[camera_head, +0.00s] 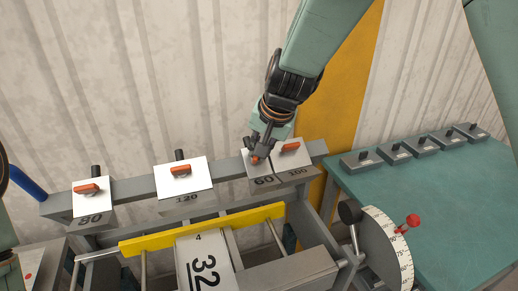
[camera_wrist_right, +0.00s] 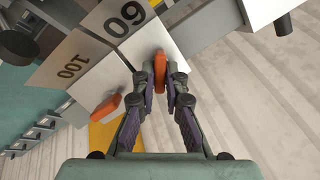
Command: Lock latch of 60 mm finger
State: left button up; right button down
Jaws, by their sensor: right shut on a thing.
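The 60 mm finger (camera_head: 263,181) sits on the grey beam, close beside the 100 finger (camera_head: 298,170). Its orange latch (camera_wrist_right: 160,72) is between the fingertips of my right gripper (camera_head: 258,147). In the right wrist view my right gripper (camera_wrist_right: 160,80) is shut on this latch, above the plate marked 60 (camera_wrist_right: 125,20). The latch stands at a different angle from the 100 finger's orange latch (camera_wrist_right: 106,106). In the head view the gripper hides much of the 60 latch. My left gripper is not in view.
Fingers marked 80 (camera_head: 91,205) and 120 (camera_head: 186,193) sit farther left on the beam (camera_head: 135,190), with orange latches. A yellow bar (camera_head: 205,229) runs in front. A dial with a red knob (camera_head: 413,220) and a teal table (camera_head: 440,200) with several grey blocks stand right.

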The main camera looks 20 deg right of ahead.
jog(key=m, duration=0.2)
jog(key=m+b, duration=0.1)
jog(key=m, duration=0.2)
jog(key=shift+t+y, duration=0.3)
jog(key=shift+y, duration=0.1)
jog(key=m+b, duration=0.2)
jog(key=m, duration=0.3)
jog(key=shift+s+d+t, duration=0.1)
jog(key=shift+t, duration=0.3)
jog(key=shift+r+m+b, duration=0.1)
jog(key=shift+m+b, duration=0.2)
jog(key=c, duration=1.7)
grip_release()
jog(key=o, duration=0.3)
jog(key=shift+s, duration=0.2)
jog(key=shift+w, duration=0.1)
